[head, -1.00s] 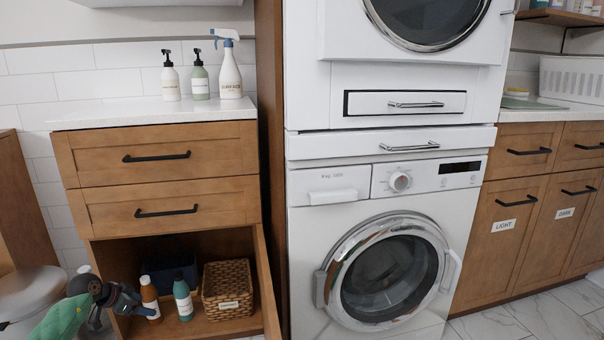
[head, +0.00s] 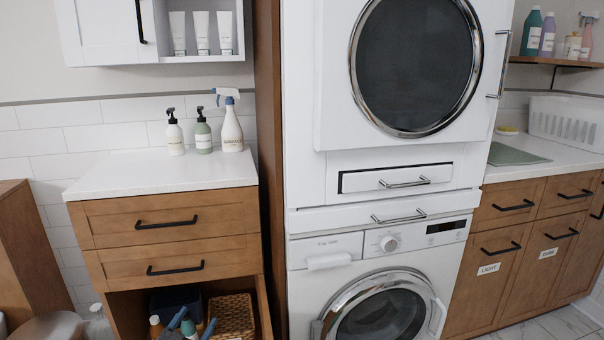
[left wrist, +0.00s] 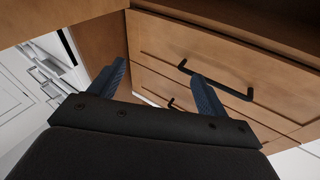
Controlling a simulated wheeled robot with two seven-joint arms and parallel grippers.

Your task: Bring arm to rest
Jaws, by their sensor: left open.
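My left gripper (head: 196,319) shows at the bottom edge of the head view, in front of the open lower compartment of the wooden cabinet (head: 170,222). Only its bluish fingers show there; the arm is below the picture. In the left wrist view the two fingers of the left gripper (left wrist: 158,75) stand wide apart with nothing between them. Beyond them are wooden drawer fronts (left wrist: 165,50) with black handles, seen tilted. My right gripper is in neither view.
The compartment holds an orange-brown bottle (head: 155,324), a wicker basket (head: 232,315) and a dark blue bin (head: 176,298). Three bottles stand on the white counter (head: 150,176). A washer (head: 375,262) and a dryer are stacked to the right.

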